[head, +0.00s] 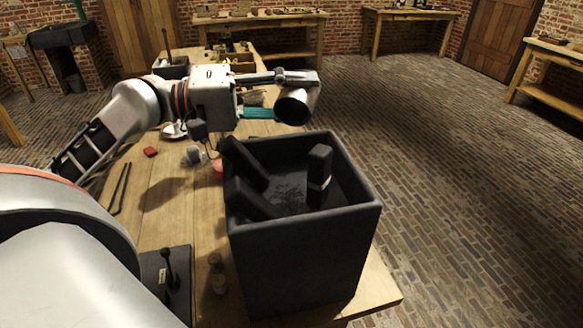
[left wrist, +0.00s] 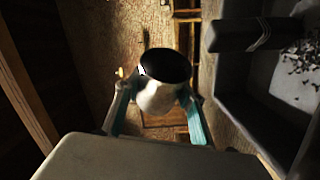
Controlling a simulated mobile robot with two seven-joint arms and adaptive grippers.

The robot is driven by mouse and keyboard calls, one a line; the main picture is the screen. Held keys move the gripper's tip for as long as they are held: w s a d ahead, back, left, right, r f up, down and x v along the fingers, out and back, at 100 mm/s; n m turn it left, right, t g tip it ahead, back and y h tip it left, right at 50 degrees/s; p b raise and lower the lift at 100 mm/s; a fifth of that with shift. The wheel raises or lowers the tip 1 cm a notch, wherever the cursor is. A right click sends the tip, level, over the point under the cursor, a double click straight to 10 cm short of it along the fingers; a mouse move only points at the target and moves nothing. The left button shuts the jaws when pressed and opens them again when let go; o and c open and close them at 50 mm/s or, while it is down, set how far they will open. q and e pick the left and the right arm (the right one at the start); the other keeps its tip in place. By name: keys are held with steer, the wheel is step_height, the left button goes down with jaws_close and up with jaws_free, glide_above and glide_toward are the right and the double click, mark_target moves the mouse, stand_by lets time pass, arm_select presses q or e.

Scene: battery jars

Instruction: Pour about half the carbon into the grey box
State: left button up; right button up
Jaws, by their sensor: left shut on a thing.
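My left gripper (head: 290,78) is shut on a pale cup-like jar (head: 311,100), held up in the air near the far rim of the grey box in the head view. The jar is tilted, its dark mouth towards the head camera and downward. In the left wrist view, the jar (left wrist: 156,99) sits between the teal fingers (left wrist: 157,112), its mouth black; I cannot tell how much carbon is inside. The dark grey box (head: 300,255) stands open on the bench. Black crumbs of carbon (head: 290,197) lie on its floor, also in the left wrist view (left wrist: 303,65). My right gripper is out of view.
Several dark blocks (head: 320,165) stand or lean inside the box. The wooden bench (head: 185,205) also carries a red item (head: 150,152), black tongs (head: 120,188) and small bottles (head: 217,275) beside the box. Open brick floor (head: 450,150) lies to the right.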

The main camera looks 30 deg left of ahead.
arm_select(q)
steer(key=shift+s+d+r, duration=0.1)
stand_by(0.3)
steer(key=shift+m, duration=0.3)
steer(key=shift+s+b, duration=0.1)
steer(key=shift+b, duration=0.25)
steer(key=shift+s+r+m+h, duration=0.1)
steer(key=shift+r+m+h, duration=0.05)
steer(key=shift+m+h, duration=0.15)
stand_by(0.6)
steer(key=shift+b, duration=0.3)
steer(key=shift+d, duration=0.1)
